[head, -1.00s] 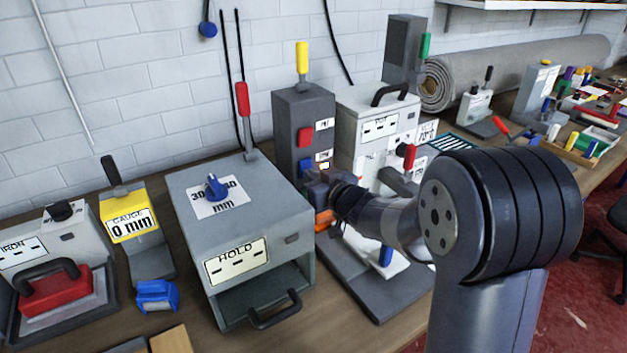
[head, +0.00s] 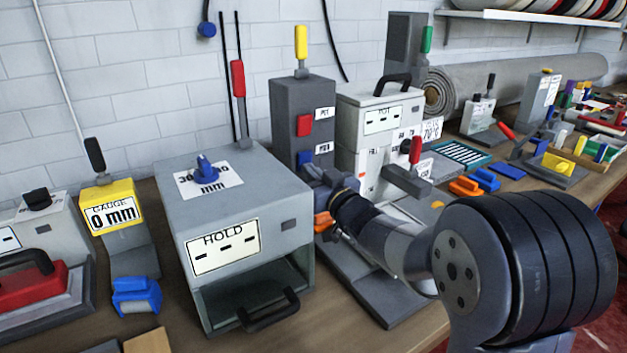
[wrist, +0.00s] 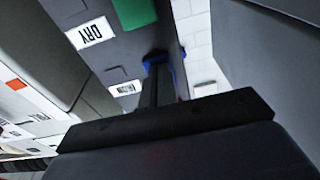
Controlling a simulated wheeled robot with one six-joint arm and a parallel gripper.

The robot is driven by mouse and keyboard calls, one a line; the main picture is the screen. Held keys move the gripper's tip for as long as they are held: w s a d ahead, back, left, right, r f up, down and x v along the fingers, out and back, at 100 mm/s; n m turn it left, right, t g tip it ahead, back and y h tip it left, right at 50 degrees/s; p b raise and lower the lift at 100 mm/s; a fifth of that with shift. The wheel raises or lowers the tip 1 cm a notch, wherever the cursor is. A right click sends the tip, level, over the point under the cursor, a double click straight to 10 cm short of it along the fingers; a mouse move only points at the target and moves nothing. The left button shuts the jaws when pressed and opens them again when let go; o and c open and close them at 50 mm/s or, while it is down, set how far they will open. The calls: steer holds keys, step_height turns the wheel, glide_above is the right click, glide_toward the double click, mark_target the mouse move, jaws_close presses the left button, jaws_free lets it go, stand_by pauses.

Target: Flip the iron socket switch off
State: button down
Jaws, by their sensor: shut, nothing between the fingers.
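A red iron (head: 32,284) with a dark handle sits on its grey rest at the far left of the head view, partly cut off. A grey box with a black knob (head: 37,200) stands behind it. I cannot make out a switch marked as the iron socket. My gripper (head: 318,176) is shut and empty in front of the dark grey tower (head: 290,105), close to its blue button (head: 304,157). In the wrist view the dark fingers (wrist: 157,72) point at a blue part (wrist: 155,56) beneath a label; contact cannot be told.
The HOLD box (head: 187,265) has its open front and handle left of my arm. A yellow gauge (head: 104,196) and a blue tool (head: 136,296) stand between it and the iron. The pot machine (head: 352,105) is close on the right. Levers rise behind.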

steer(key=shift+r, duration=0.25)
steer(key=v, duration=0.7)
steer(key=shift+s+f+b, duration=0.2)
steer(key=shift+f+b, duration=0.1)
steer(key=shift+d, duration=0.1)
steer(key=w+r+p, duration=0.1)
steer(key=p, duration=0.2)
steer(key=w+a+r+g+h+p, duration=0.1)
steer(key=p, duration=0.3)
steer(key=shift+w+a+r+g+p, duration=0.2)
steer(key=shift+a+g+p, duration=0.1)
steer(key=shift+r+p, duration=0.1)
steer(key=shift+p, duration=0.3)
